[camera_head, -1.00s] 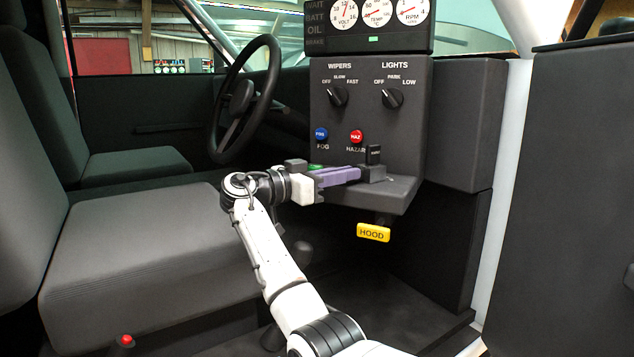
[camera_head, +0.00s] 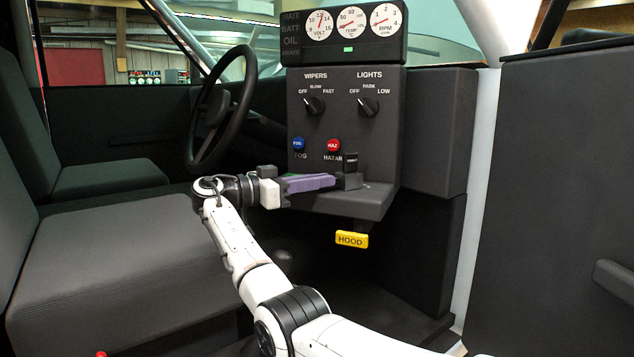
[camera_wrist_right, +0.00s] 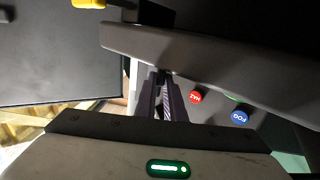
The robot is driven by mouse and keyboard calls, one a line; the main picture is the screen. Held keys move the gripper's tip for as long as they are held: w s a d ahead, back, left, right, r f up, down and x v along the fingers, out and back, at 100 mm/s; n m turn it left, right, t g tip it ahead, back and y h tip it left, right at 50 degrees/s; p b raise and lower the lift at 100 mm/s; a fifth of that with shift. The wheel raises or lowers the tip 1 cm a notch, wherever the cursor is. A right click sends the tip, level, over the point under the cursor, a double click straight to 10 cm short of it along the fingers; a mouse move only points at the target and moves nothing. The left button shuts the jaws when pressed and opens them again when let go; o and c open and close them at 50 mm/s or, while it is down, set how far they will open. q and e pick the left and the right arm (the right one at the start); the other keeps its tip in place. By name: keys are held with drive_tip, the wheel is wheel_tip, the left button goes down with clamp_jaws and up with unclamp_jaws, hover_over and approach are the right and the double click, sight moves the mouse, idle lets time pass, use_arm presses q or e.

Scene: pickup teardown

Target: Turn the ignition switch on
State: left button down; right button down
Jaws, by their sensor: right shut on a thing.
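My right gripper (camera_head: 338,182) reaches in from the left along the shelf under the dash panel (camera_head: 325,115). Its purple fingers are closed at a small black switch (camera_head: 350,163) with an upright tab. The tab's lettering is too small to read, and no ignition label is legible. In the right wrist view the fingers (camera_wrist_right: 165,75) lie nearly together at the shelf edge (camera_wrist_right: 210,55). What they grip is mostly hidden there. My left gripper is not in view.
Above the shelf are the blue fog button (camera_head: 298,144), the red hazard button (camera_head: 333,146), the wipers knob (camera_head: 314,106) and the lights knob (camera_head: 368,107). The yellow hood handle (camera_head: 351,240) hangs below. The steering wheel (camera_head: 218,112) and seat (camera_head: 120,255) are to the left.

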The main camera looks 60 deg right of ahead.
drive_tip(key=c, duration=1.8)
unclamp_jaws()
drive_tip(key=shift+c, duration=0.2)
drive_tip(key=shift+a, duration=0.1)
drive_tip(key=v, duration=1)
drive_tip(key=shift+w, duration=0.15)
